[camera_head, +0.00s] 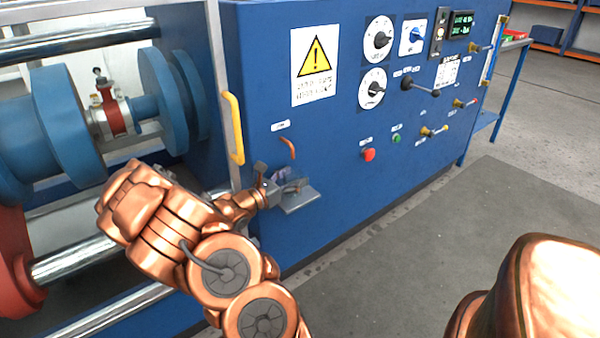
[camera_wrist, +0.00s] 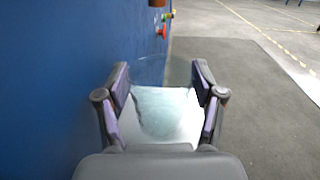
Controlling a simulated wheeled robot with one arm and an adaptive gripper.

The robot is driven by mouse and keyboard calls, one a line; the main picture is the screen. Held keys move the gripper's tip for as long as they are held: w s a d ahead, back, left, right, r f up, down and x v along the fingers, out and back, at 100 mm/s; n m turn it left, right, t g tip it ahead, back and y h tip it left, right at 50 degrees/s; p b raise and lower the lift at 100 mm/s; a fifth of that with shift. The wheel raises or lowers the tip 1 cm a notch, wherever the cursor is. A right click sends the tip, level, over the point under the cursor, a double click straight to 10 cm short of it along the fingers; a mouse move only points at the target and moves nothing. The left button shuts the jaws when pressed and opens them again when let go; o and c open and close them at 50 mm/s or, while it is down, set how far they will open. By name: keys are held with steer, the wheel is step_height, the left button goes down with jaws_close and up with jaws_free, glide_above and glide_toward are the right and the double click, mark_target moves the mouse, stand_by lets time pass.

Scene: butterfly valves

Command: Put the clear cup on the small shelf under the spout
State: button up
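The clear cup (camera_wrist: 162,108) shows faintly in the wrist view, between the two fingers of my gripper (camera_wrist: 161,84). Its see-through wall spans the gap, and the fingers appear shut on its sides. The small grey shelf (camera_head: 299,201) sticks out from the blue panel in the head view; it shows pale behind and below the cup in the wrist view. I cannot tell whether the cup's base touches it. The copper spout (camera_head: 289,148) is on the panel above the shelf. My gripper (camera_head: 287,186) is at the shelf in the head view, where the cup is hard to make out.
The blue panel (camera_head: 330,150) stands close to the left of my gripper in the wrist view. A yellow handle (camera_head: 233,128) is at its left edge, and a red button (camera_head: 369,155) and several levers are to the right. The grey floor (camera_head: 480,220) in front is clear.

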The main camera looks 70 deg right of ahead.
mark_target(285, 181)
steer(key=p+v, duration=0.1)
steer(key=v, duration=0.7)
steer(key=shift+a+p, duration=0.2)
steer(key=shift+p, duration=0.1)
steer(key=s+a+r+m+g+y, duration=0.1)
steer(key=s+a+r+m+y, duration=0.25)
steer(key=a+m, duration=0.2)
steer(key=s+a+r+m+g+y, duration=0.1)
steer(key=s+a+r+m+y, duration=0.1)
steer(key=s+a+m, duration=0.35)
steer(key=s+a+t+y, duration=0.1)
steer(key=a+t+y, duration=0.1)
steer(key=a, duration=0.9)
steer(key=s+a+f+m+t+y, duration=0.1)
steer(key=a+y, duration=0.4)
steer(key=a, duration=0.7)
steer(key=s+a+f+m+t+y, duration=0.1)
steer(key=a+y, duration=0.3)
steer(key=a, duration=0.7)
steer(key=shift+s+a+t, duration=0.3)
steer(key=shift+a+t, duration=0.1)
steer(key=shift+t, duration=0.4)
